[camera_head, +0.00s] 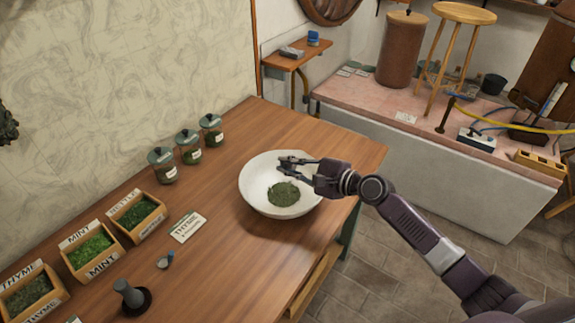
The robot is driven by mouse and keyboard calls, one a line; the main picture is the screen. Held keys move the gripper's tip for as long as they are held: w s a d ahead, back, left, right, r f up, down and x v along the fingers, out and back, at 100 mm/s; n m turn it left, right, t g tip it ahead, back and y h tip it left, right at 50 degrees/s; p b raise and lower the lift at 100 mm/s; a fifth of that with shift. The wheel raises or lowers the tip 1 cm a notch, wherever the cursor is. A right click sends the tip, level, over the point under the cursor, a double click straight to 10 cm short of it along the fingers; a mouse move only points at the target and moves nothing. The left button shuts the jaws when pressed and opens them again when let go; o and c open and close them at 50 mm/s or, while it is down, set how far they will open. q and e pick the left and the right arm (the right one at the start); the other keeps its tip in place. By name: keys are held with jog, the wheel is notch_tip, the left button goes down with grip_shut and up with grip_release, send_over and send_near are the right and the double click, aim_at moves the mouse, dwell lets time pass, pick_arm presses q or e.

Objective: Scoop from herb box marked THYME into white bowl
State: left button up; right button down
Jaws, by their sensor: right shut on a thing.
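The white bowl (255,188) stands on the wooden table with a heap of dark green herb (284,194) in it. My right gripper (284,164) is over the bowl, above and behind the heap. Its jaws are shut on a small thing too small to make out. The herb box marked THYME (62,296) is at the lower left, partly cut off by the picture edge, with dark grey-green herb inside. My left gripper is not in view.
The MINT box (112,262) and the NETTLE box (158,219) stand beside the THYME box. Several lidded jars (190,154) stand along the wall.

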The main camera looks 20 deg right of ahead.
jog(key=shift+r, duration=0.1)
jog(key=shift+r+p, duration=0.55)
jog(key=shift+p, duration=0.15)
jog(key=shift+m+y+b, duration=0.3)
jog(key=shift+m+b, duration=0.15)
jog(key=shift+m, duration=0.25)
jog(key=shift+r+m+y, duration=0.15)
jog(key=shift+m+y, duration=0.15)
jog(key=shift+m, duration=0.3)
jog(key=m, duration=0.1)
jog(key=r+m+y, duration=0.1)
jog(key=m, duration=0.1)
jog(key=shift+w, duration=0.1)
jog(key=m, duration=0.2)
jog(key=m+y+p, duration=0.1)
jog(key=m, duration=0.1)
jog(key=shift+r+t+y, duration=0.3)
jog(key=shift+r, duration=0.05)
jog(key=shift+m, duration=0.4)
